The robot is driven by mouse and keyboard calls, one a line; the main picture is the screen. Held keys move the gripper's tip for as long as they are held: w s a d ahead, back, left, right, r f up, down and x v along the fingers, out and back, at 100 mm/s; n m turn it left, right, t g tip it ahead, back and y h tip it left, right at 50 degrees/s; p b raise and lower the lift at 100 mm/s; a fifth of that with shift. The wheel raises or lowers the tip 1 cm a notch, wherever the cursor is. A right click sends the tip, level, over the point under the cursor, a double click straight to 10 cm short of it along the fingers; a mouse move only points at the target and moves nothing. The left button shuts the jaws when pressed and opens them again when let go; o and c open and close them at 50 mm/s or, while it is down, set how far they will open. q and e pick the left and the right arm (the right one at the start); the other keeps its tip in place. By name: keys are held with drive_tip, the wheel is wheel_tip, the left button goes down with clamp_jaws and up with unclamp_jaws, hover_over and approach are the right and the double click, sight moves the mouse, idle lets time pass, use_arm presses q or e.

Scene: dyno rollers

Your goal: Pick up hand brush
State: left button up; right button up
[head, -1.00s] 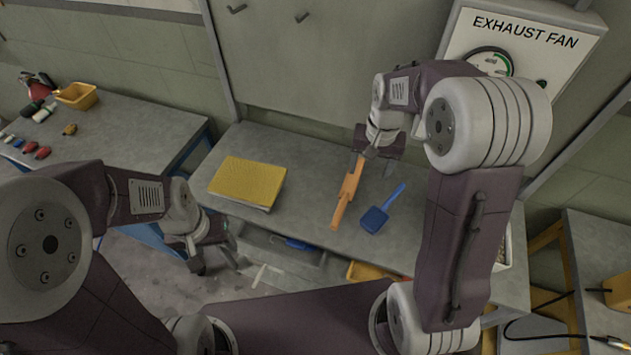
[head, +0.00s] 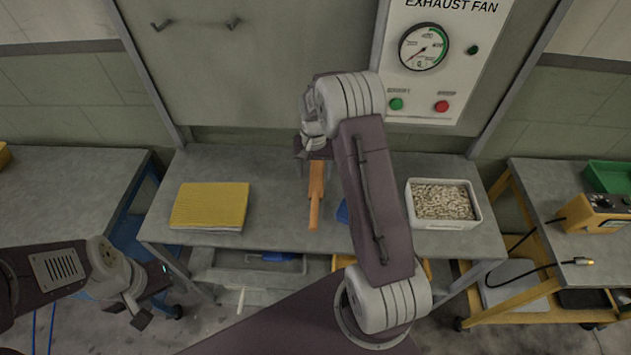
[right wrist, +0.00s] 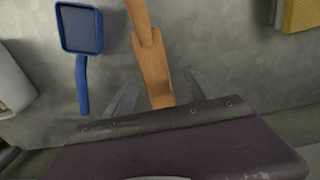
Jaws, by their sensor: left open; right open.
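A long orange-brown wooden tool (head: 316,195), which looks like the hand brush, lies on the grey workbench (head: 270,195). It also shows in the right wrist view (right wrist: 152,62), its end running between the two fingers. My right gripper (right wrist: 160,88) is open around that end, and I cannot tell its exact height above it. In the head view my right arm hides most of this gripper. A blue square-headed tool with a handle (right wrist: 82,45) lies beside it, mostly hidden by my arm in the head view (head: 342,212). My left gripper (head: 157,314) is open and empty, low in front of the bench.
A yellow pad (head: 210,205) lies on the bench at left. A white bin of small pale pieces (head: 472,222) stands at right. An exhaust fan panel (head: 470,60) is on the wall behind. A yellow-framed cart (head: 490,290) stands further right.

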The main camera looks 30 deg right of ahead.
sight(317, 178)
drive_tip(key=f, duration=0.2)
drive_tip(key=d+f, duration=0.1)
drive_tip(key=f, duration=0.1)
drive_tip(key=shift+s, duration=0.1)
drive_tip(key=shift+a+f, duration=0.15)
clamp_jaws()
